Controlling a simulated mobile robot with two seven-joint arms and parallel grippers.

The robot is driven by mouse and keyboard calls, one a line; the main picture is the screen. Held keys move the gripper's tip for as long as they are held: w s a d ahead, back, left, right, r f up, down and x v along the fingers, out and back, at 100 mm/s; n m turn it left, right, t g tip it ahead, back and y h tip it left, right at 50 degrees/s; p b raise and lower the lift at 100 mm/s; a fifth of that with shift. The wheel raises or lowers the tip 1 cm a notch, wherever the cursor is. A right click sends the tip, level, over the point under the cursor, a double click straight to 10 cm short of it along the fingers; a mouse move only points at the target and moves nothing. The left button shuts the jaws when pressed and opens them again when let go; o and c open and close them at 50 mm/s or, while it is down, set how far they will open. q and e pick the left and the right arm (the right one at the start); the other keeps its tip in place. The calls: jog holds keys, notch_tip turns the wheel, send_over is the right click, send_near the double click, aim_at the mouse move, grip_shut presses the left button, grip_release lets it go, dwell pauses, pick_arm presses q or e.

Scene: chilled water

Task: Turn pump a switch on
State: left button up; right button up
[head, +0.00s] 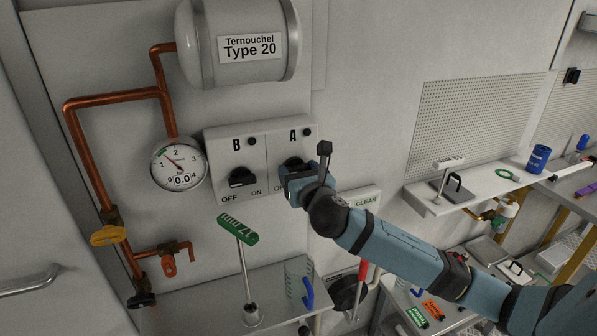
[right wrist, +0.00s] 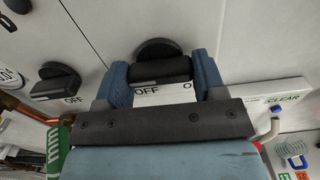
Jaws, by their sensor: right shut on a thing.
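The pump A switch (head: 295,162) is a black rotary knob under the letter A on the grey panel (head: 251,196) in the head view. My right gripper (head: 297,172) reaches it from the right and covers most of it and its labels. In the right wrist view the blue fingers of my right gripper (right wrist: 162,75) are shut on the sides of the knob's black bar (right wrist: 160,69). The round knob base (right wrist: 156,49) shows behind the bar. OFF is readable below it; the other label is mostly hidden. My left gripper is out of view.
The pump B switch (head: 241,178) is close on the left, with OFF and ON labels. A gauge (head: 179,165) and copper pipes (head: 112,98) are further left. A green-handled 17 mm tool (head: 239,230) stands below the panel near a shelf (head: 205,309).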

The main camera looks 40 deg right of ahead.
jog(key=m+p, duration=0.2)
jog(key=m, duration=0.2)
jog(key=shift+r, duration=0.1)
jog(key=m+p, duration=0.1)
jog(key=m, duration=0.3)
jog(key=shift+m, duration=0.4)
jog(key=m, duration=0.3)
jog(key=shift+m+p, duration=0.3)
jog(key=m, duration=0.5)
jog(key=shift+p, duration=0.35)
jog(key=o, duration=0.9)
